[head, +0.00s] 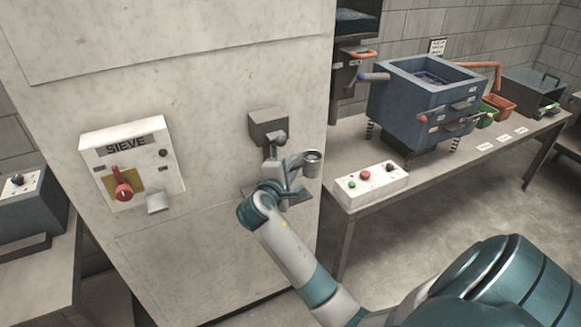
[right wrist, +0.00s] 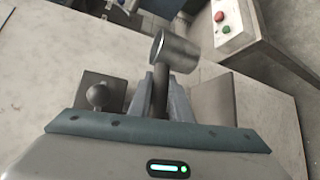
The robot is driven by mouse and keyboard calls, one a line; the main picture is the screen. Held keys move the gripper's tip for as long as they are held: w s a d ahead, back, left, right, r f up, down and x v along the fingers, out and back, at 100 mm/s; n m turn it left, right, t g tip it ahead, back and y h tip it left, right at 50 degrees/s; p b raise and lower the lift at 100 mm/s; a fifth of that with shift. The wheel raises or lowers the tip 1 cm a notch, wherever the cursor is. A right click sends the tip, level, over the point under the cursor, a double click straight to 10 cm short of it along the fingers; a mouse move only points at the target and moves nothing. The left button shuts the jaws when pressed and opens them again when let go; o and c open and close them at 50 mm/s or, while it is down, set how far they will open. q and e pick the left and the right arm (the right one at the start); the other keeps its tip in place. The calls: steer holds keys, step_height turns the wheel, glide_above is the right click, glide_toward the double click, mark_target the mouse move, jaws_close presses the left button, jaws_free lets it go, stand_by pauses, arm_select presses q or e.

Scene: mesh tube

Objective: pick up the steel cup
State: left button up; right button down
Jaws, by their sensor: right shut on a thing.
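The steel cup (head: 312,162) is a small grey metal cup with a handle, in front of the pale cabinet wall in the head view. It also shows in the right wrist view (right wrist: 178,52), tilted, with its handle running down between the fingers. My right gripper (head: 290,186) is shut on the cup's handle; in the right wrist view its fingers (right wrist: 160,98) stand on both sides of it. Whether the cup rests on anything below is hidden by the gripper. My left gripper is not in view.
A grey wall box with a ball-ended lever (head: 268,128) is just behind the gripper. A SIEVE switch panel (head: 131,165) with a red lever is at left. A white button box (head: 372,184) and a blue sieve machine (head: 425,100) stand on the table (head: 345,205) at right.

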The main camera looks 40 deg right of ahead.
stand_by(0.8)
steer(key=shift+w+a+r+n+t, duration=0.1)
steer(key=shift+a+n+t, duration=0.2)
steer(key=shift+a, duration=0.15)
steer(key=s+a+f+n+t+y+b, duration=0.1)
steer(key=s+a+n+t+y, duration=0.1)
steer(key=a, duration=0.7)
steer(key=s+a+f+n+t+y+b, duration=0.1)
steer(key=s+a+n+t+y+b, duration=0.1)
steer(key=a+n+y, duration=0.3)
steer(key=s+a+f+n+t+y+b, duration=0.1)
steer(key=a+y, duration=0.5)
steer(key=a, duration=0.7)
steer(key=s+n+t+b, duration=0.1)
steer(key=n+t, duration=0.1)
steer(key=n, duration=0.1)
steer(key=shift+s, duration=0.35)
steer(key=shift+d, duration=0.2)
